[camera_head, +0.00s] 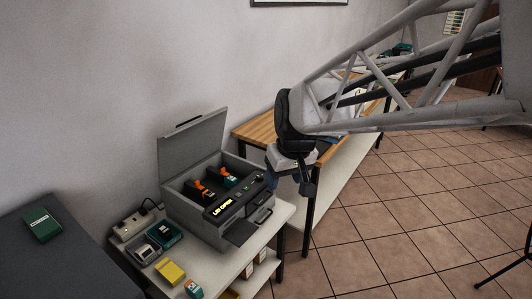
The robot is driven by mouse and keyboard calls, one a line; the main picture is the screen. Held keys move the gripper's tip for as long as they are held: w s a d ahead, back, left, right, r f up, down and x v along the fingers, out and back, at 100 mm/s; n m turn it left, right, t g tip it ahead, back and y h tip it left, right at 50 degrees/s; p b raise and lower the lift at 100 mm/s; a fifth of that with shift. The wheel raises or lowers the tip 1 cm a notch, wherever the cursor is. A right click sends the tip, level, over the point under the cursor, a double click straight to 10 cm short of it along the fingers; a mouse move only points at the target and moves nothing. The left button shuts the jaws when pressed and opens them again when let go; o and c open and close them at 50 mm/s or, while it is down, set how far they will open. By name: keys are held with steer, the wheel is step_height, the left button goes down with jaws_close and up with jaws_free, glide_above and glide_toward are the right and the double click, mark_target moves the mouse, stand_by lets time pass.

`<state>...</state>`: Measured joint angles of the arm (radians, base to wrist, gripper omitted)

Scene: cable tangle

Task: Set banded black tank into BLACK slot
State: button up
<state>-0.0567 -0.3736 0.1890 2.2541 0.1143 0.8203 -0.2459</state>
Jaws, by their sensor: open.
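A grey printer (205,236) stands on a white table with its lid (193,143) raised, and its panel reads "LID OPEN" (222,208). Inside its open bay, orange parts (199,190) and a teal-and-orange part (229,177) show; which slot is BLACK cannot be read. A small teal tank-like item (193,289) with a pale and orange front lies at the table's front edge. I cannot tell which item is the banded black tank. My gripper (291,184) hangs open to the right of the printer, above and apart from it, with nothing visible between its fingers.
Left of the printer are a power strip (133,223), a grey tray (143,250), a teal tray (165,235) and a yellow box (171,272). A green box (41,224) lies on a dark surface. A wooden-topped bench (258,128) stands behind my gripper. Tiled floor is open at right.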

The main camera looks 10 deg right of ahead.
steer(key=s+d+m, duration=0.1)
steer(key=s+d, duration=0.1)
steer(key=s, duration=0.7)
steer(key=s+d+f+m+h, duration=0.1)
steer(key=s+d, duration=0.1)
steer(key=s, duration=0.7)
steer(key=shift+d+f+m, duration=0.2)
steer(key=shift+d+m, duration=0.1)
steer(key=shift+m, duration=0.1)
